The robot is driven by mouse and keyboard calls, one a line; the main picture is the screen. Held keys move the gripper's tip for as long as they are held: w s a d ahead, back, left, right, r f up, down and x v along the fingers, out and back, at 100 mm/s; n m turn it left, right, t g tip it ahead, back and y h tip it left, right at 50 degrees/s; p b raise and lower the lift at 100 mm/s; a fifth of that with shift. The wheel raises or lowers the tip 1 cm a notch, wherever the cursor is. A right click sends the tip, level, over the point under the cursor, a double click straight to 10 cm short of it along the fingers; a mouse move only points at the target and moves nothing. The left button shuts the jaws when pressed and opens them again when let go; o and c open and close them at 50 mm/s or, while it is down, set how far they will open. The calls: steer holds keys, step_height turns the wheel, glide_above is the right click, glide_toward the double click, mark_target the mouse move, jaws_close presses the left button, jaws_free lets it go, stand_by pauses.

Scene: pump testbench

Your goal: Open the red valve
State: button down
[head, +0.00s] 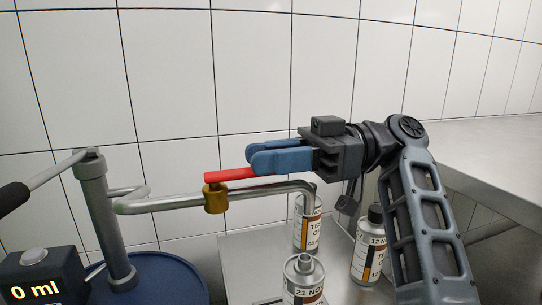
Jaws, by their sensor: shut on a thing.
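The red valve handle (230,174) sits on top of a brass valve body (215,199) on the silver outlet pipe (260,195). The handle points to the right, roughly along the pipe. My gripper (255,161) has blue fingers and comes in from the right. It is shut on the right end of the red handle, which is partly hidden between the fingers. The left part of the handle is bare.
A pump with a lever (50,176) stands on a blue drum (165,280) at left. A display (36,288) reads 0 ml. An open bottle (304,280) stands below the pipe's end; two bottles (370,246) (307,222) stand behind. A metal bench (490,160) is at right.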

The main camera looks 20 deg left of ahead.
steer(key=shift+s+a+f, duration=0.1)
steer(key=shift+f, duration=0.3)
steer(key=c, duration=1)
jaws_free()
steer(key=shift+c, duration=0.2)
steer(key=shift+r, duration=0.15)
steer(key=v, duration=0.7)
steer(key=shift+w+d, duration=0.25)
steer(key=shift+w, duration=0.05)
steer(key=shift+c, duration=0.4)
